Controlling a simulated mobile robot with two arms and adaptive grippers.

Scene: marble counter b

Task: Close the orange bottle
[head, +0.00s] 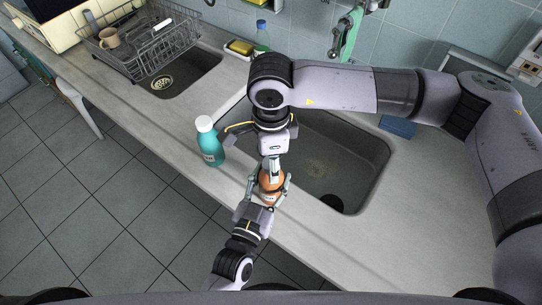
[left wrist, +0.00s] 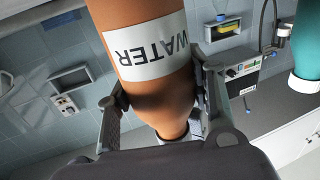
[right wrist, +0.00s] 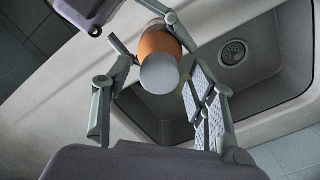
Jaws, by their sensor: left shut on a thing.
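The orange bottle (head: 270,182) is held over the counter's front edge in the head view. It fills the upper middle of the left wrist view (left wrist: 145,35), with a white WATER label. My left gripper (head: 268,190) is shut on its body from the front. A round white cap (right wrist: 161,73) shows over the bottle's top in the right wrist view; I cannot tell how tightly it sits. My right gripper (right wrist: 158,92) comes from above and is open, its fingers either side of the cap with gaps. The right arm partly hides the bottle's top in the head view.
A teal bottle (head: 210,148) with a white cap stands on the counter just left of the grippers. The sink (head: 345,165) lies behind and right. A dish rack (head: 145,40) with a mug (head: 109,38) is far left. A blue sponge (head: 398,127) lies right of the sink.

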